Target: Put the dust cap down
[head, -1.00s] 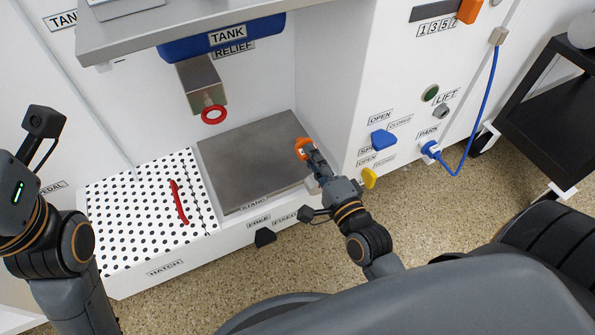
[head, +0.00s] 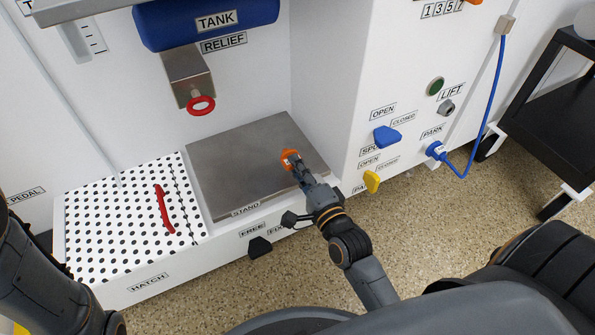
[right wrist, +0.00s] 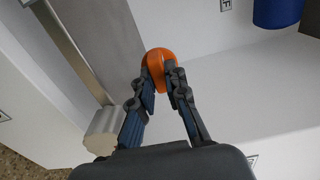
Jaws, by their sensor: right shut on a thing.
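The orange dust cap (head: 288,156) is held at the tips of my right gripper (head: 297,163), over the right part of the grey metal stand plate (head: 235,165). I cannot tell whether the cap touches the plate. In the right wrist view the cap (right wrist: 158,62) sits between the two dark fingertips (right wrist: 162,82), which are shut on it and hide its near side. My left gripper is out of view; only part of my left arm shows at the left edge of the head view.
A white perforated hatch (head: 110,220) with a red handle (head: 164,209) lies left of the plate. A bracket with a red ring (head: 201,105) hangs above its rear. Blue (head: 387,137) and yellow (head: 371,181) knobs and a blue cable (head: 490,105) are right. Much of the plate is bare.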

